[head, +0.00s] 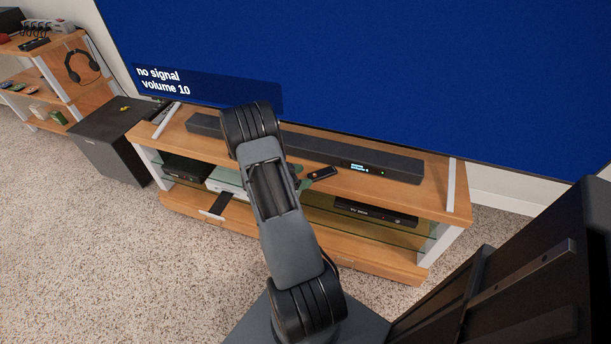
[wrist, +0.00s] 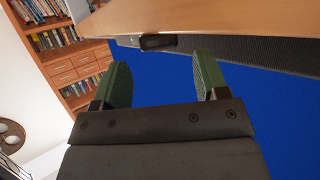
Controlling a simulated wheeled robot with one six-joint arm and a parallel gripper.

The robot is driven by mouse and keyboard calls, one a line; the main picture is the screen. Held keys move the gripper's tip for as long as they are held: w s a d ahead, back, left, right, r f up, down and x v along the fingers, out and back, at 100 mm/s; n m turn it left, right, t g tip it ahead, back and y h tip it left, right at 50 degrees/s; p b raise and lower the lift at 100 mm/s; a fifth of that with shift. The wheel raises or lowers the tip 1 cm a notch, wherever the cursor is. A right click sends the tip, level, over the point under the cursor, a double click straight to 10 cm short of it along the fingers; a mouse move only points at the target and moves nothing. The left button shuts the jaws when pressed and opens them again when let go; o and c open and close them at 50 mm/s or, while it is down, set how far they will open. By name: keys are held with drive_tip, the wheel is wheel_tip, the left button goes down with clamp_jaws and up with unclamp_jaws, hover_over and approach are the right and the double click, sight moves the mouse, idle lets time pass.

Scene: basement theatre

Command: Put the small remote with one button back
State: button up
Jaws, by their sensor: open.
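A small dark remote (head: 324,173) lies on the wooden top of the TV bench (head: 410,196), in front of the soundbar. In the wrist view the remote (wrist: 158,42) shows end-on at the bench's edge, beyond and between my fingertips. I cannot make out its buttons clearly. My gripper (head: 310,178) has green fingers and is close to the remote, partly hidden behind my arm in the head view. In the wrist view my gripper (wrist: 160,64) is open, with nothing between its fingers.
The long soundbar (head: 400,166) stands behind, below the big blue TV screen (head: 400,70). Devices sit on the bench's lower shelves. A black subwoofer (head: 110,150) and a shelf unit (head: 75,95) with headphones (head: 82,66) and several small items stand left. Carpet in front is clear.

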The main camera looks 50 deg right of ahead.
drive_tip(key=w+a+r+n+t+p, duration=0.1)
drive_tip(key=w+a+r+n+t, duration=0.2)
drive_tip(key=w+a+r+t, duration=0.4)
drive_tip(key=w+a+r+n+t+p, duration=0.1)
drive_tip(key=w+a+r+n+t, duration=0.3)
drive_tip(key=w, duration=0.6)
drive_tip(key=w+a+r+n+t+y, duration=0.3)
drive_tip(key=a+r+n+t+y, duration=0.35)
drive_tip(key=a, duration=0.65)
drive_tip(key=s+a+r+n+g+y, duration=0.2)
drive_tip(key=s+a+r+n+y, duration=0.35)
drive_tip(key=a, duration=0.45)
drive_tip(key=s+a+n+g, duration=0.1)
drive_tip(key=s+n+g, duration=0.4)
drive_tip(key=s, duration=1.2)
drive_tip(key=shift+s+a+g, duration=0.25)
drive_tip(key=shift+s+g, duration=0.1)
drive_tip(key=shift+g, duration=0.2)
drive_tip(key=shift+h, duration=0.3)
